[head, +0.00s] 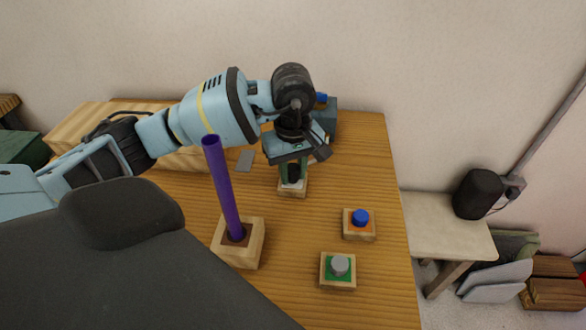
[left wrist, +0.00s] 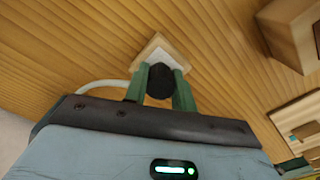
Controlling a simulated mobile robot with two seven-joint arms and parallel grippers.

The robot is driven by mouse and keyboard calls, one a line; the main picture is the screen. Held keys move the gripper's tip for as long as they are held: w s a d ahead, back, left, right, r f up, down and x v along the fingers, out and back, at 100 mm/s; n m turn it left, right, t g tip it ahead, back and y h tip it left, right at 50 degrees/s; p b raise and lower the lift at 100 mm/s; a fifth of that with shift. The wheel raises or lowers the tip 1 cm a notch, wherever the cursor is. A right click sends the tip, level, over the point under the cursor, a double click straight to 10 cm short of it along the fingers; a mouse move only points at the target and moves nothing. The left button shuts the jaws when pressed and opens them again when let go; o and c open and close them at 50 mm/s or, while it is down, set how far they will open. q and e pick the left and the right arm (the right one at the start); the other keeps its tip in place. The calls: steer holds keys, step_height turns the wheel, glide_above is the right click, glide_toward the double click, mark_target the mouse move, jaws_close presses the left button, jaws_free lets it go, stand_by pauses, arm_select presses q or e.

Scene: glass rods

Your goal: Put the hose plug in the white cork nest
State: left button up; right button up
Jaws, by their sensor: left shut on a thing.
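The hose plug is a black round-ended piece (head: 294,173), seen as a dark disc in the left wrist view (left wrist: 160,82). My left gripper (head: 293,172) points down with its green fingers shut on it. The white cork nest (head: 292,192) is a small wooden block with a white top, directly under the fingers. It also shows in the left wrist view (left wrist: 145,48), where the plug overlaps its white face. I cannot tell whether the plug is seated in the nest or just above it. My right gripper is not in view.
A tall purple tube (head: 223,188) stands in a wooden block (head: 253,246) left of the nest. To the front right are an orange-topped block with a blue plug (head: 361,217) and a green-topped block with a grey plug (head: 340,265).

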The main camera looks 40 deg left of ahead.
mark_target(293, 167)
arm_select(q)
steer(key=shift+f, duration=0.1)
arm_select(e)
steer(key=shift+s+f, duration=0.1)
arm_select(q)
steer(key=shift+r, duration=0.25)
steer(key=shift+r, duration=0.35)
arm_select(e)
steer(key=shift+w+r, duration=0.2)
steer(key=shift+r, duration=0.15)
arm_select(q)
steer(key=shift+r+p, duration=0.25)
steer(key=shift+p, duration=0.15)
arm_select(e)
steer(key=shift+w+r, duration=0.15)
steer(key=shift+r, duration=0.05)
